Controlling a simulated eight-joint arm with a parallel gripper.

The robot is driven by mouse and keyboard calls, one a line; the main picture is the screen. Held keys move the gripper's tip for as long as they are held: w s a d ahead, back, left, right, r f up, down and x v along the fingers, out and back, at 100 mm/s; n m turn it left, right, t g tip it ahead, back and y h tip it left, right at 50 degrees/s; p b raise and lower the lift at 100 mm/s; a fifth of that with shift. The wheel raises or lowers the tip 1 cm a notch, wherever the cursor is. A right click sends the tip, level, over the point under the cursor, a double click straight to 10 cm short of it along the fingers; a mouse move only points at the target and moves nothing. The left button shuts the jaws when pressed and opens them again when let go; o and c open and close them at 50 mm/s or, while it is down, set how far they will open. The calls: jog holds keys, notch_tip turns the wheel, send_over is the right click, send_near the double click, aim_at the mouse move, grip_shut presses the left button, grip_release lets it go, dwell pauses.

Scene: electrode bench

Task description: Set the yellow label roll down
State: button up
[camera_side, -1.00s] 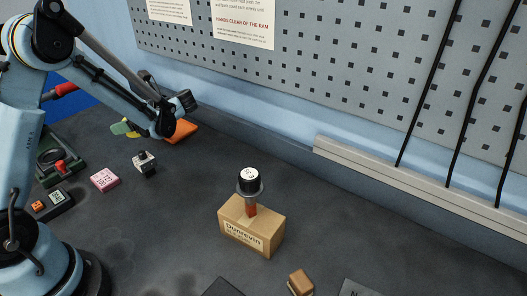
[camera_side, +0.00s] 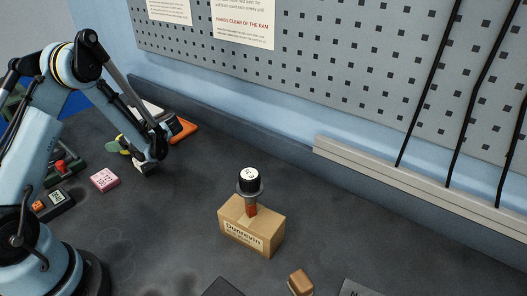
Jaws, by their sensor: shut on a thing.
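A small yellow and green shape (camera_side: 117,144) shows just left of my wrist, and its yellow part appears to be the yellow label roll. My gripper (camera_side: 134,151) is at the end of the arm, low over the left back of the bench. It is shut on the roll, but the fingers are mostly hidden by the wrist, and so is part of the roll. I cannot tell whether the roll touches the bench.
A black and white block (camera_side: 145,169) lies close under my wrist, with a pink block (camera_side: 105,179) to its left. An orange piece (camera_side: 184,130) lies behind. The right side is largely clear.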

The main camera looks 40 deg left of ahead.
jog(key=shift+f, duration=0.6)
jog(key=o, duration=1)
jog(key=shift+o, duration=0.2)
